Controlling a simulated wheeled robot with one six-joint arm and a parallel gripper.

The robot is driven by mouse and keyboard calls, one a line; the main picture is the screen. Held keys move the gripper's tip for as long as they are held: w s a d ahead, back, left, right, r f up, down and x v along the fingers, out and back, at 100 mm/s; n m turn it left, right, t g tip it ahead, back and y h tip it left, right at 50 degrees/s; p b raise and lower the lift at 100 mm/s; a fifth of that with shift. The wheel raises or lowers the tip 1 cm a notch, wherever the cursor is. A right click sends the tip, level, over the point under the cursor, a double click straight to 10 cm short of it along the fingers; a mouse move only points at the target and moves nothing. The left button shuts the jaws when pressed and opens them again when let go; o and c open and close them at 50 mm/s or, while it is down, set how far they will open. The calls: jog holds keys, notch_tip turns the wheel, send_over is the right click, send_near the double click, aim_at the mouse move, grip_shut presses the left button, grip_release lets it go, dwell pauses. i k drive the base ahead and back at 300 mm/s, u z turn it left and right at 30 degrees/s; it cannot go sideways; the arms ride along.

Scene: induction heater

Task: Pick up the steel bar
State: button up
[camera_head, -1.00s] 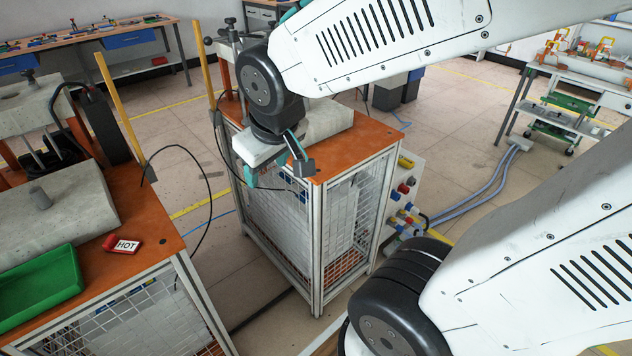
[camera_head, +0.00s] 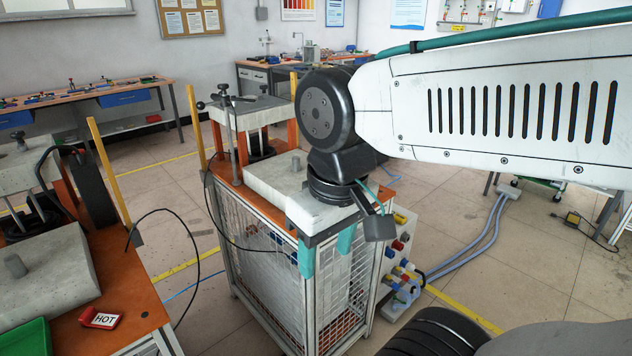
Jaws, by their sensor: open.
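No object is clearly recognisable as the steel bar. A short grey upright cylinder (camera_head: 15,266) stands on the sloped grey block (camera_head: 55,285) at the left and may be part of the machine. My gripper (camera_head: 326,250) has two teal fingers that point down and stand apart, with nothing visible between them. It hangs by the near top edge of the middle orange-topped bench (camera_head: 405,192), in front of its mesh cage. My wrist hides part of that bench's top.
The left bench (camera_head: 120,315) carries a HOT sign (camera_head: 101,318) and a green tray (camera_head: 22,340). A black cable (camera_head: 185,225) loops between the benches. Coloured connectors (camera_head: 402,270) line the middle bench's right side. Yellow posts (camera_head: 100,155) stand at bench corners. Open floor lies behind.

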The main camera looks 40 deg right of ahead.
aim_at(295, 163)
jog(key=z, duration=3.65)
jog(key=k, duration=1.3)
jog(key=u, duration=1.5)
jog(key=i, duration=1)
